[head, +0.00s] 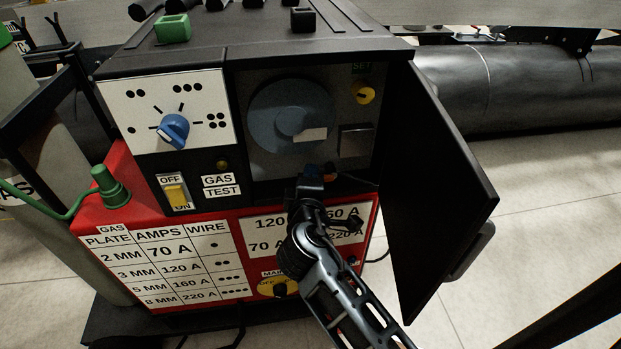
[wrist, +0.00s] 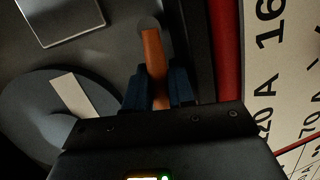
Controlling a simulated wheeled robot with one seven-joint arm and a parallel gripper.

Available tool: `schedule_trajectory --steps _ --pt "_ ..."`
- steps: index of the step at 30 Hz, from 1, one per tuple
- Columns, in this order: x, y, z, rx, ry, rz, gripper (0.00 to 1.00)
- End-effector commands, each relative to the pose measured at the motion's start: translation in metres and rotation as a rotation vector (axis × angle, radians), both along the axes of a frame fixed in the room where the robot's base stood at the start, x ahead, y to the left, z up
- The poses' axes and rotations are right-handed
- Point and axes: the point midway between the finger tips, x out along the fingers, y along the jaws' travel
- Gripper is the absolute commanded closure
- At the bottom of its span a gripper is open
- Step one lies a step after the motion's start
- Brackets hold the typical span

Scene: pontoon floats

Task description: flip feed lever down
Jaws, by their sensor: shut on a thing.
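The feed lever is an orange-brown bar (wrist: 153,52) in the wrist view, running from a round grey pivot at the top down between my fingers. My gripper (wrist: 158,88) has its two dark blue fingers closed on the lever's near part, one on each side. In the head view my gripper (head: 314,176) is at the bottom of the open compartment of the welding machine (head: 228,120), below the blue-grey disc. Only a small orange bit of the lever shows there; my gripper hides most of it, so its tilt is hard to tell.
The disc (head: 275,112) with a pale label and a metal block (head: 356,140) are close above my gripper. The open black door (head: 440,200) stands just right of my arm. A yellow knob (head: 364,93), blue dial (head: 174,131) and yellow switch (head: 176,195) are on the front.

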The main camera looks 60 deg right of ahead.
Motion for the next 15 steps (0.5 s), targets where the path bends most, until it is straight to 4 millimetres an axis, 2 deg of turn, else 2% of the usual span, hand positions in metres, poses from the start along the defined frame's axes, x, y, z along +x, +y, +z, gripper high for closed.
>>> schedule_trajectory --steps 3,4,9,10,15 --pt "0.0005 0.0008 -0.0004 0.001 0.000 0.002 1.00" --pt "0.0005 0.0008 -0.0004 0.001 -0.001 0.003 0.74" --pt "0.0003 0.0006 -0.0005 0.001 -0.001 0.002 0.58" --pt "0.0002 0.0006 -0.0006 0.002 0.000 0.002 0.55" --pt "-0.0001 0.0007 -0.0019 0.004 0.001 0.001 0.55"
